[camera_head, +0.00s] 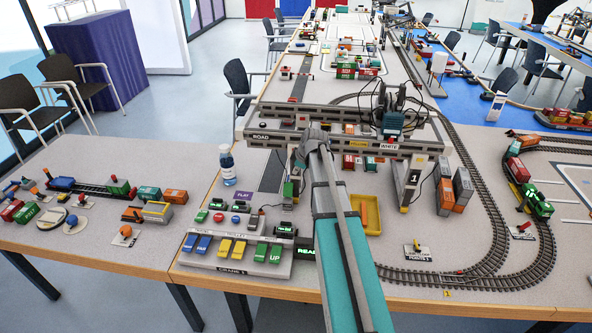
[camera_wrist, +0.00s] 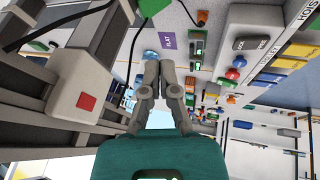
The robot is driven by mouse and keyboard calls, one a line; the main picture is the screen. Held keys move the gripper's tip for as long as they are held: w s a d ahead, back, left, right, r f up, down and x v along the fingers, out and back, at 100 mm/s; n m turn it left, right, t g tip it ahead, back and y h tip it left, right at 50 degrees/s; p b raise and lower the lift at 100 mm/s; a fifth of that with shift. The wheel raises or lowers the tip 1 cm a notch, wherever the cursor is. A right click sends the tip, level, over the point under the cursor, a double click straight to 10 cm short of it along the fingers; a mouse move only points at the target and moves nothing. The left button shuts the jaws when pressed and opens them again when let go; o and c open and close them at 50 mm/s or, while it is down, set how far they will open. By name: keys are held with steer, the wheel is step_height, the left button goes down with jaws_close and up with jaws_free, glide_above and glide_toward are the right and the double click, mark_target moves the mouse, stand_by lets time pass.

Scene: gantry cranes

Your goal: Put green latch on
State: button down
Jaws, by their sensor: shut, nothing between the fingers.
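A control panel (camera_head: 236,259) on the near table carries blue, yellow and green levers; the green levers (camera_head: 268,253) are by the UP label. Small green parts (camera_head: 285,230) sit behind the levers, and a green button (camera_head: 217,204) is among red and blue ones. I cannot tell which of these is the green latch. The wrist view shows upright green pieces (camera_wrist: 198,48) beside the purple sign. My gripper (camera_head: 301,160) is shut and empty, above the table in front of the crane beam. In the wrist view its fingertips (camera_wrist: 160,55) meet, apart from the green pieces.
The gantry crane (camera_head: 372,144), with ROAD, YELLOW and WHITE labels, stands close to my gripper. A water bottle (camera_head: 228,166) and a purple FLAT sign (camera_head: 237,196) are to the left. A yellow tray (camera_head: 365,214) is right of my arm. Tracks (camera_head: 470,282) curve at the right.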

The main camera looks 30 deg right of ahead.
steer(key=shift+f, duration=0.1)
steer(key=s+d+f+n+t+y+b, duration=0.1)
steer(key=s+f+n+t+b, duration=0.4)
steer(key=b, duration=0.9)
steer(key=shift+s+f+n+t+y, duration=0.3)
steer(key=shift+s+n+t+y, duration=0.1)
steer(key=shift+t+y, duration=0.5)
steer(key=b, duration=0.5)
glide_toward(285, 185)
steer(key=w+a, duration=0.3)
steer(key=a, duration=0.1)
steer(key=shift+w+d+f+b, duration=0.25)
steer(key=shift+w+d+f, duration=0.05)
steer(key=shift+f, duration=0.2)
steer(key=shift+w+d+f+b, duration=0.25)
steer(key=shift+w+f, duration=0.1)
steer(key=shift+f, duration=0.15)
steer(key=shift+w+d+f+b, duration=0.45)
steer(key=shift+w+f+b, duration=0.1)
steer(key=shift+w, duration=0.1)
